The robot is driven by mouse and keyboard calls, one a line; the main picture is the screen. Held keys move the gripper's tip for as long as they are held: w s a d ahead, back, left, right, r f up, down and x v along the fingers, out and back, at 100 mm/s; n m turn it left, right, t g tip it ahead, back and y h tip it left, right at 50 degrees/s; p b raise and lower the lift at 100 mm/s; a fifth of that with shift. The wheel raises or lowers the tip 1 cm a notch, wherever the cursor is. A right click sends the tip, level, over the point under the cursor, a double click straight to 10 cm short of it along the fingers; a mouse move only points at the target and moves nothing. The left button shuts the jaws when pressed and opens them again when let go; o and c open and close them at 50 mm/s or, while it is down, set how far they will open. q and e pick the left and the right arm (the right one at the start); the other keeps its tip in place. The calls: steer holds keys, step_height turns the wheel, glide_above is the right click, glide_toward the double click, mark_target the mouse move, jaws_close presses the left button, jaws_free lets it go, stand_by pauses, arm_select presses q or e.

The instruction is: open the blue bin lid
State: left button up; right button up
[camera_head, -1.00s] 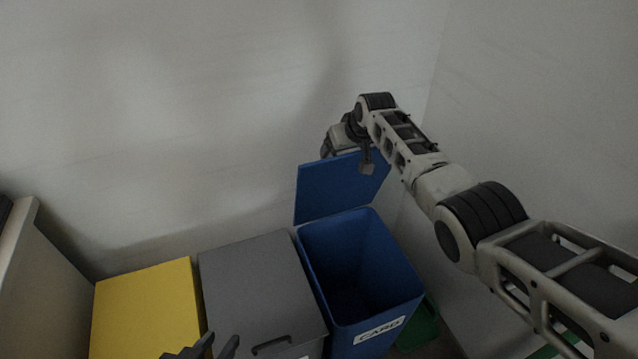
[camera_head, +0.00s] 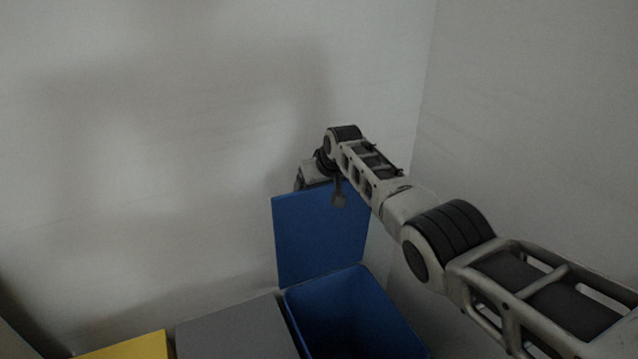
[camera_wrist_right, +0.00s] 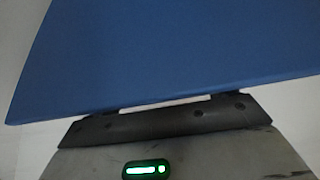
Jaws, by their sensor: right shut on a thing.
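The blue bin (camera_head: 350,318) stands at the bottom centre right of the head view, its inside open to view. Its blue lid (camera_head: 318,238) stands raised, close to upright, at the bin's back edge near the wall. My right gripper (camera_head: 318,184) is at the lid's top edge and shut on it. In the right wrist view the lid (camera_wrist_right: 180,50) fills the upper part, and the gripper (camera_wrist_right: 165,120) sits against its edge. The fingertips are hidden behind the lid. My left gripper is out of view.
A grey bin (camera_head: 235,330) stands left of the blue bin, and a yellow bin (camera_head: 130,348) beyond it. Both tops look closed. A pale wall (camera_head: 160,150) rises behind the bins, and another wall (camera_head: 530,120) closes the right side.

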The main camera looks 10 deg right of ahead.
steer(key=o, duration=1.3)
steer(key=shift+s+f, duration=0.15)
steer(key=shift+f, duration=0.25)
steer(key=shift+r, duration=0.1)
arm_select(q)
steer(key=p, duration=0.2)
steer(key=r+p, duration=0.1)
steer(key=p, duration=0.1)
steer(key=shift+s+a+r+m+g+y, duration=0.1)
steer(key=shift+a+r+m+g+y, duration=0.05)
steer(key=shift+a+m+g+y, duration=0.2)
arm_select(e)
steer(key=v, duration=1.6)
